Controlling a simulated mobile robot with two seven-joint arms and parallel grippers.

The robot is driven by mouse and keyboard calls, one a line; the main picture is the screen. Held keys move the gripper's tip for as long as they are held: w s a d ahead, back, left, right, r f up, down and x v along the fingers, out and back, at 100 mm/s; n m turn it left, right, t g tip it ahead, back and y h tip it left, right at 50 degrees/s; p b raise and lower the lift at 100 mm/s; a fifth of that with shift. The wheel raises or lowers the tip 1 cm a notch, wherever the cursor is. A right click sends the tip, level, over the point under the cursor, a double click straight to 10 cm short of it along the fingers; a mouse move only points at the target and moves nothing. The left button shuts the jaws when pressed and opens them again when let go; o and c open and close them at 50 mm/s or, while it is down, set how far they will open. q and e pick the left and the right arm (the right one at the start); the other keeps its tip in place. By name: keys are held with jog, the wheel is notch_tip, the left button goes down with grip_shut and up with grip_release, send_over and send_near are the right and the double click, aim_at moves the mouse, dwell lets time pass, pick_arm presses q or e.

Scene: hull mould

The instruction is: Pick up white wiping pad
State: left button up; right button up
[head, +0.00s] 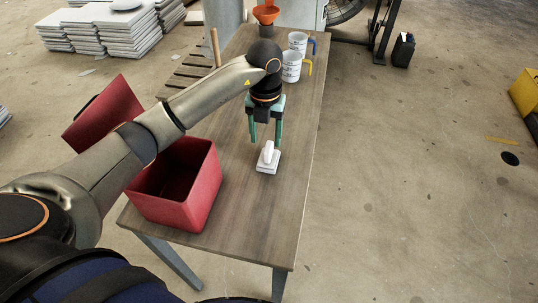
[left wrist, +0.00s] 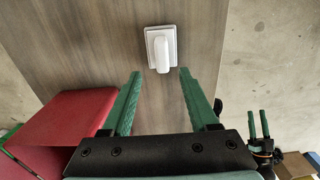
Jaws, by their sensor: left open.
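The white wiping pad (head: 267,160) lies on the wooden table, a flat rectangular pad with a raised rounded handle on top. It also shows in the left wrist view (left wrist: 161,48), just beyond my fingertips. My left gripper (head: 265,142) has green fingers, points down and is open and empty. It is above the pad and slightly behind it in the head view, apart from it. In the left wrist view my left fingers (left wrist: 160,73) stand wide apart with bare table between them. My right gripper (left wrist: 258,124) shows small at the lower right of that view, its green fingers apart.
A red open box (head: 205,190) stands at the table's near left, with a red lid (head: 103,112) beyond it. The table (head: 262,215) is clear around the pad.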

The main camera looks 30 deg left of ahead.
aim_at(268, 148)
pick_arm(q)
jog(key=f, duration=0.6)
jog(key=shift+w+d+f+p, duration=0.1)
jog(key=shift+w+f+p, duration=0.2)
jog(key=shift+w, duration=0.1)
jog(key=shift+r, duration=0.1)
grip_shut()
